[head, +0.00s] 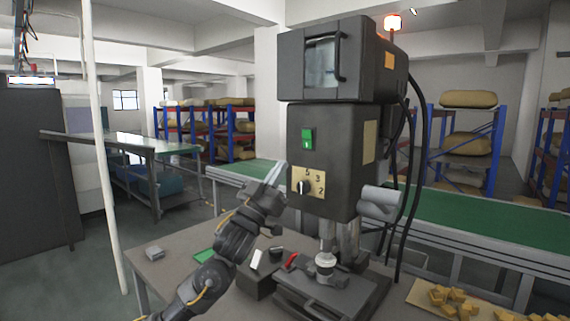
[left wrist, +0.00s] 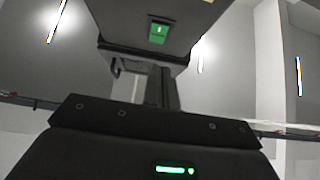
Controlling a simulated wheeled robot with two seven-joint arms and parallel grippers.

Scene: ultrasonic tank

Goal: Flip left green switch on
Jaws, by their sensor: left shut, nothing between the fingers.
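A green switch (head: 307,139) with a small white mark sits on the front of a dark grey machine (head: 335,150). It also shows in the left wrist view (left wrist: 158,32), near the top. It is the only green switch I can make out, and I cannot tell its on or off position. My left gripper (head: 279,172) is shut and empty, left of the machine's front and lower than the switch. It appears apart from the switch. In the left wrist view the gripper (left wrist: 155,85) points up toward the machine. My right gripper is not in view.
A numbered dial plate (head: 309,176) with a black knob sits below the switch. A workbench (head: 180,262) carries the machine's base, a red-handled item (head: 291,260) and small parts. Black cables hang at the machine's right. A green conveyor (head: 480,215) runs behind.

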